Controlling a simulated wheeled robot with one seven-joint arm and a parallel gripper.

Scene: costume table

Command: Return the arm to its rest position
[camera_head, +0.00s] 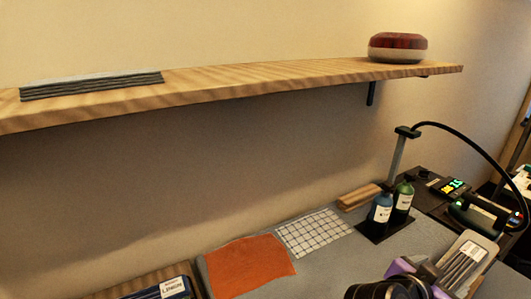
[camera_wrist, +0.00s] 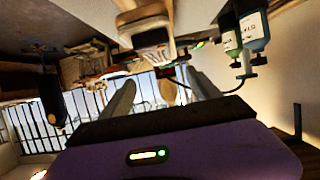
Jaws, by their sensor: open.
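My gripper (camera_wrist: 160,78) shows in the wrist view with its two grey fingers spread apart. I see nothing held between them. A purple and black part of my arm fills the bottom of that view, with a small lit panel on it. In the head view, purple and black parts of my arm show at the bottom edge, right of centre, over the near side of the table. I cannot make out the fingertips there.
A wooden shelf (camera_head: 240,88) runs along the wall, carrying a red-and-white round container (camera_head: 398,48) and a flat grey stack (camera_head: 92,86). Below lie orange cloth (camera_head: 248,266) and a white grid sheet (camera_head: 313,232). Bottles (camera_head: 381,208) and a beige holder (camera_head: 484,246) stand right.

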